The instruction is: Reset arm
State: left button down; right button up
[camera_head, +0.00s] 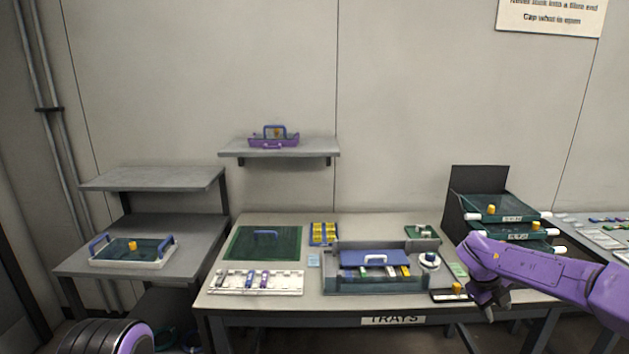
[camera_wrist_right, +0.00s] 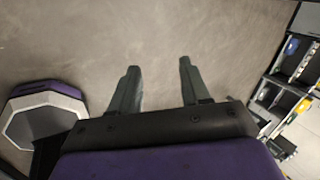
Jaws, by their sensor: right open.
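My right arm, purple, comes in from the right in the head view, and its gripper (camera_head: 490,302) hangs by the front right edge of the table. In the right wrist view the two fingers of my right gripper (camera_wrist_right: 157,88) stand apart with nothing between them, over bare floor. My left gripper does not show in the head view.
The table (camera_head: 225,299) labelled TRAYS holds a green mat (camera_head: 262,243), a white rack (camera_head: 256,281), a grey tray (camera_head: 375,285) with a blue handle and a dark flat item (camera_head: 446,296) near my right gripper. Stacked green trays (camera_head: 497,208) stand at right; a shelf (camera_head: 279,152) hangs behind.

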jog(key=s+a+f+n+t+h, duration=0.1)
jog(key=s+a+f+n+t, duration=0.2)
jog(key=s+a+f+n, duration=0.45)
jog(key=s+a+f+n+t+h, duration=0.1)
jog(key=s+a+f+n+t, duration=0.25)
jog(key=f+n, duration=0.6)
jog(key=s+f+n+g+y, duration=0.1)
jog(key=s+f+n, duration=0.2)
jog(key=s, duration=0.7)
jog(key=s+a+f+n+g+y, duration=0.1)
jog(key=s+f+n+g+y, duration=0.1)
jog(key=s, duration=0.7)
jog(key=s+a+f+n+g+y, duration=0.1)
jog(key=s+f+n, duration=0.3)
jog(key=s, duration=0.6)
jog(key=shift+s+a+f+n, duration=0.15)
jog(key=shift+s+n, duration=0.15)
jog(key=shift+s, duration=0.05)
